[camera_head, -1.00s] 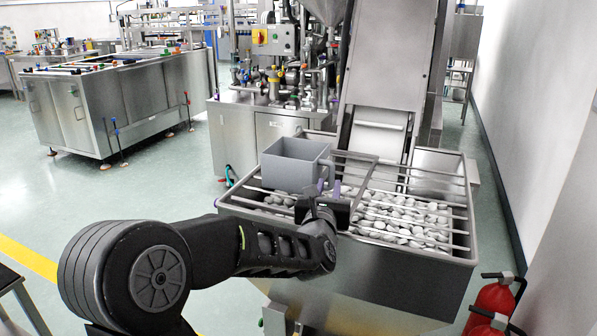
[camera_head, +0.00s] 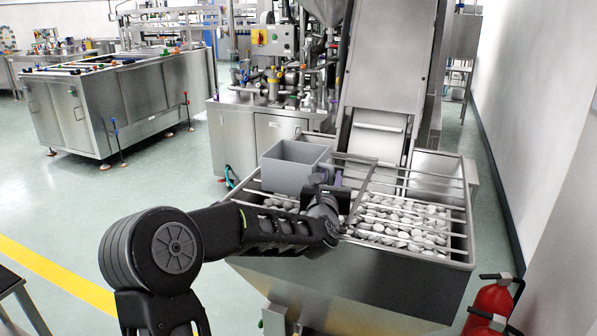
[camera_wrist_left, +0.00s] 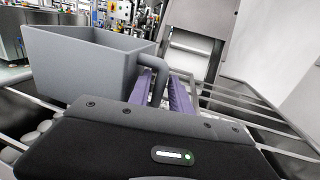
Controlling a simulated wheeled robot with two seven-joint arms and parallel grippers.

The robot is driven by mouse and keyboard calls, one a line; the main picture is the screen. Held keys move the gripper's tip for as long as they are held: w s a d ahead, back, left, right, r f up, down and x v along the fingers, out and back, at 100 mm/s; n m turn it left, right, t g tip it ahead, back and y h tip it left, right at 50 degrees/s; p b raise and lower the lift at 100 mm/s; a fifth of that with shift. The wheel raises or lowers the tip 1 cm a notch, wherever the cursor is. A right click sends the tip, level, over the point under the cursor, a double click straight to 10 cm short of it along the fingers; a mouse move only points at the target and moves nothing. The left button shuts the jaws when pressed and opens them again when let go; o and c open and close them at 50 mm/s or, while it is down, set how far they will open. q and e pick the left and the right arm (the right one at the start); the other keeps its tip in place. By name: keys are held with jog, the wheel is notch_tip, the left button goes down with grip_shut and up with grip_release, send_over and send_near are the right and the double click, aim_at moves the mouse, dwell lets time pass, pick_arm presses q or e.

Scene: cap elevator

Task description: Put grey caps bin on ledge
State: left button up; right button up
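The grey caps bin (camera_head: 291,172) is an open box with a handle on its right side. It sits upright on the bars at the back left of the steel hopper, and it also shows in the left wrist view (camera_wrist_left: 88,72). My left gripper (camera_head: 332,177) is at the bin's handle. In the left wrist view its purple fingers (camera_wrist_left: 164,92) stand on either side of the handle (camera_wrist_left: 160,74), apart, with some gap showing. The bin's inside is mostly hidden. I cannot tell which surface is the ledge. My right gripper is not in view.
The hopper (camera_head: 350,272) holds many light caps (camera_head: 400,228) under metal bars. A sloped conveyor (camera_head: 388,65) rises behind it. A machine with valves and pipes (camera_head: 270,90) stands behind the bin. A red fire extinguisher (camera_head: 490,303) is at the lower right. Floor is open at the left.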

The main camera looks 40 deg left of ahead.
pick_arm(q)
jog(key=shift+w+a, duration=0.25)
jog(key=shift+w, duration=0.15)
jog(key=shift+c, duration=0.4)
grip_shut()
jog(key=shift+r, duration=0.1)
dwell(1.0)
